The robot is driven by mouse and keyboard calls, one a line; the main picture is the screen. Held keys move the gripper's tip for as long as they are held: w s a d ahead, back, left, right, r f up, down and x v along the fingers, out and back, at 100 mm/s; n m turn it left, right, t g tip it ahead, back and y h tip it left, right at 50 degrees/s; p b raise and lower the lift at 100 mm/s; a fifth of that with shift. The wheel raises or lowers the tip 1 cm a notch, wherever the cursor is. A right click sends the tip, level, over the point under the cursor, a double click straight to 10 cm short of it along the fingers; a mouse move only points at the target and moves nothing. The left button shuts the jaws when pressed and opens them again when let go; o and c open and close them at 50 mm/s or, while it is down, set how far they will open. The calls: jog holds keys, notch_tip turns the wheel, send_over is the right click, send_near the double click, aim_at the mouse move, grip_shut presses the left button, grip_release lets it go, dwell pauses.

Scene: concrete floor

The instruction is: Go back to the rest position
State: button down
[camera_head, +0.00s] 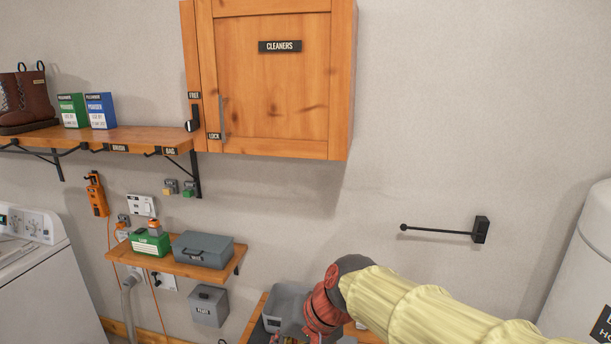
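My arm reaches in from the lower right in a pale yellow sleeve (420,305). It ends in a dark joint and a red wrist section (322,310) that points down at the bottom edge of the picture. The fingers of my gripper are not visible, so I cannot see whether it is open or holds anything. The wrist is in front of a wooden surface with a grey bin (284,303) at the bottom centre. I cannot tell whether it touches the bin.
A wooden cabinet labelled CLEANERS (275,85) hangs above, its door closed. A small shelf (190,269) holds a grey box (203,250) and a green box (150,243). A black rod (436,230) juts from the wall. A white tank (590,270) stands right.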

jog(key=s+d+f+h+b, duration=0.1)
jog(key=s+d+f+h, duration=0.1)
jog(key=s+d, duration=0.3)
jog(key=s+d+f+t+h+b, duration=0.1)
jog(key=s+d, duration=0.4)
jog(key=d, duration=0.6)
jog(key=s+d+f+t+h+b, duration=0.1)
jog(key=s+d+f+h+b, duration=0.1)
jog(key=s+d, duration=0.3)
jog(key=d+f+b, duration=0.1)
jog(key=d, duration=0.2)
jog(key=shift+s+d+h, duration=0.15)
jog(key=shift+s+h, duration=0.15)
jog(key=c, duration=2.6)
grip_release()
